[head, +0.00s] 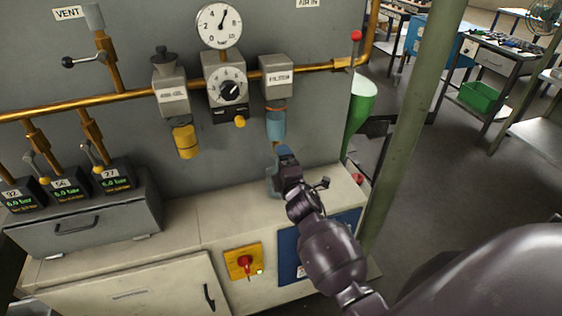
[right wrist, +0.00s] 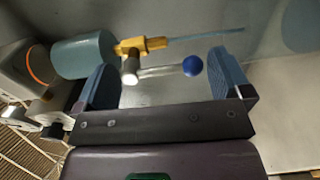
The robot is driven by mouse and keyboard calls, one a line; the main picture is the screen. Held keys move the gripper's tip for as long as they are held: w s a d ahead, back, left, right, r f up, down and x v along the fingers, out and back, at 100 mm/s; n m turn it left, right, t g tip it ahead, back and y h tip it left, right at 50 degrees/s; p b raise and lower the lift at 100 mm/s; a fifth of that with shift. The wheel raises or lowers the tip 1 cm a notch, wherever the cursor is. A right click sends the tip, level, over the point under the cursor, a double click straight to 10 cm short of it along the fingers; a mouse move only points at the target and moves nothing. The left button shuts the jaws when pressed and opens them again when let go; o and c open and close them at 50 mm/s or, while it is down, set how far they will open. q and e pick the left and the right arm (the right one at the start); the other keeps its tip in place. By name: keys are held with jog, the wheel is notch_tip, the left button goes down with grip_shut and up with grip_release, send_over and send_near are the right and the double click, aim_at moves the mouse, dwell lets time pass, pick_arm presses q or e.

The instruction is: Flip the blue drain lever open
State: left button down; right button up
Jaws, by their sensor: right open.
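In the right wrist view, the drain lever (right wrist: 155,71) is a thin metal rod ending in a blue ball knob (right wrist: 192,66). It comes off a brass drain valve (right wrist: 155,43) under the blue filter bowl (right wrist: 85,55). My right gripper (right wrist: 163,60) is open, and the lever with its knob shows between the two blue fingers, apparently touching neither. In the head view, my right gripper (head: 284,153) is just below the filter bowl (head: 276,126) of the filter unit (head: 277,78) and hides the lever. My left gripper is not in view.
A yellow-bowled unit (head: 186,140) and a regulator with a knob (head: 230,88) hang left of the filter on a brass pipe. The bench top (head: 215,205) lies below. A green post (head: 410,120) stands at right. A thin bluish tube (right wrist: 207,34) leaves the valve.

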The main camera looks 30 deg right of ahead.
jog(key=v, duration=0.9)
jog(key=shift+s, duration=0.25)
jog(key=shift+a+r, duration=0.1)
jog(key=s+a+f+m+g+y, duration=0.2)
jog(key=s+f+m+g, duration=0.1)
jog(key=s+f+m, duration=0.4)
jog(key=s+a+f+m+g+y, duration=0.1)
jog(key=s+a+f+m+g, duration=0.1)
jog(key=s+f+m, duration=0.5)
jog(key=s+g, duration=0.1)
jog(key=s, duration=0.5)
jog(key=shift+s+y, duration=0.2)
jog(key=shift+y, duration=0.2)
